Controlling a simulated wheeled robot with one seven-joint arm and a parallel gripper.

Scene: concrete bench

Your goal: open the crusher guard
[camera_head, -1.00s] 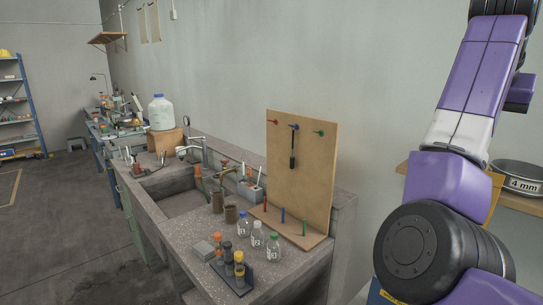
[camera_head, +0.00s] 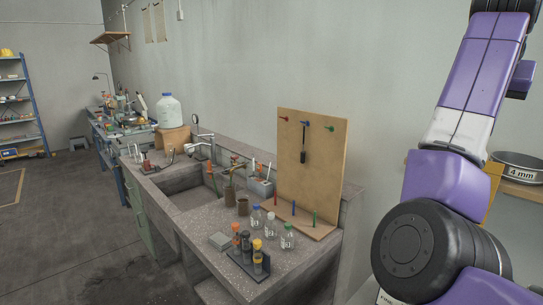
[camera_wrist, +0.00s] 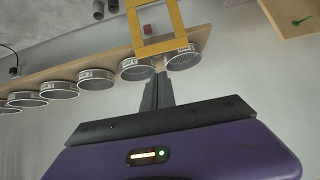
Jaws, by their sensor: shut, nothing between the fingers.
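I cannot pick out a crusher or its guard with certainty in either view. My gripper (camera_wrist: 158,88) shows in the wrist view as dark, narrow fingers beyond the purple wrist housing. It is shut and empty. It points toward a wooden shelf (camera_wrist: 100,63) that carries a row of round sieves (camera_wrist: 137,69). A yellow frame (camera_wrist: 147,50) stands out at the shelf, just beyond the fingertips in the picture; I cannot tell if they touch. In the head view my arm fills the right side and my gripper is out of frame.
A stone bench with a sink (camera_head: 185,206) runs along the wall. It holds bottles (camera_head: 271,223), a pegboard (camera_head: 312,160) and a large jug (camera_head: 168,110). A sieve marked 4 mm (camera_head: 519,169) sits on the shelf at right. Open floor (camera_head: 70,230) lies at left.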

